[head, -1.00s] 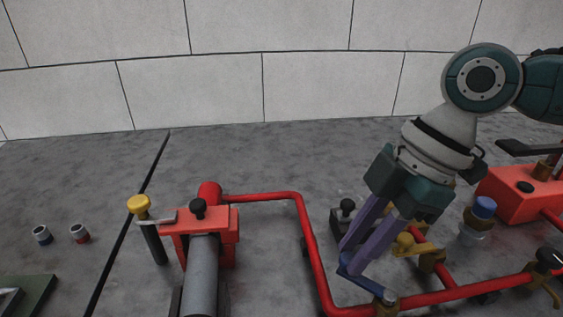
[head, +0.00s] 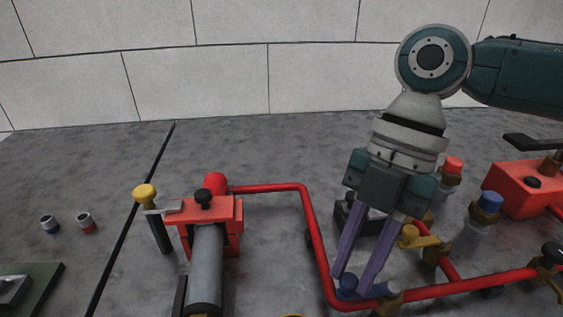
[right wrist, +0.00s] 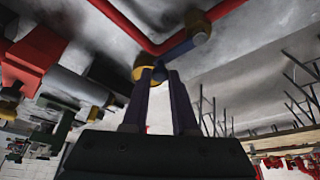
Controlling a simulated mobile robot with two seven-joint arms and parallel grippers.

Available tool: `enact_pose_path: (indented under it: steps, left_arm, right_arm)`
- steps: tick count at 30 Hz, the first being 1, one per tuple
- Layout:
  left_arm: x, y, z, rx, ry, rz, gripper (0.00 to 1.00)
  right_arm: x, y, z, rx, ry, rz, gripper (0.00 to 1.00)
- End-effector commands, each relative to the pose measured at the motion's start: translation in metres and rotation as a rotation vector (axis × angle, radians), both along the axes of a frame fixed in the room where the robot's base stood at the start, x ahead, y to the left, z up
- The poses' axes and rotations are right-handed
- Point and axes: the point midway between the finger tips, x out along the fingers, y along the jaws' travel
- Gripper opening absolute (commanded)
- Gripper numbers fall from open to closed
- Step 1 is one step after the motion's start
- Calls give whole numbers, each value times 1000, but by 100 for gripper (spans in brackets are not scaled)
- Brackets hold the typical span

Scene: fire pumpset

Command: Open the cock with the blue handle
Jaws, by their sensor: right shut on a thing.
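The cock with the blue handle sits on the lower run of the red pipe, with a brass body (head: 388,304). Its blue handle (head: 348,284) points left from the body, roughly along the pipe. My right gripper (head: 355,281) reaches down from above with its purple fingers shut on the free end of the handle. In the right wrist view the blue handle (right wrist: 180,52) runs from its pivot down to my fingertips (right wrist: 160,78). The fingers partly hide the handle's end. My left gripper is not in view.
The red pipe (head: 318,240) bends around the cock. A yellow-handled cock (head: 410,236) stands just right of my fingers. Blue-capped (head: 491,201) and red-capped (head: 453,167) fittings stand further right. A red clamp block with a grey cylinder (head: 205,265) is at left.

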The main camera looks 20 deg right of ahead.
Motion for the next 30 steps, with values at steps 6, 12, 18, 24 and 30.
enact_pose_path:
  steps: [6,12,18,24,30]
  left_arm:
    - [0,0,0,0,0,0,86]
    - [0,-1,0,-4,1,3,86]
    - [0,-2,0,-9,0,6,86]
    - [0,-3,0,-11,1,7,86]
    - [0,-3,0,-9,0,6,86]
  right_arm:
    - [-2,1,0,1,0,35,0]
    - [-2,1,0,1,0,40,0]
    - [-2,1,0,0,1,39,0]
    - [-2,1,0,1,1,38,49]
    - [-2,1,0,0,1,37,57]
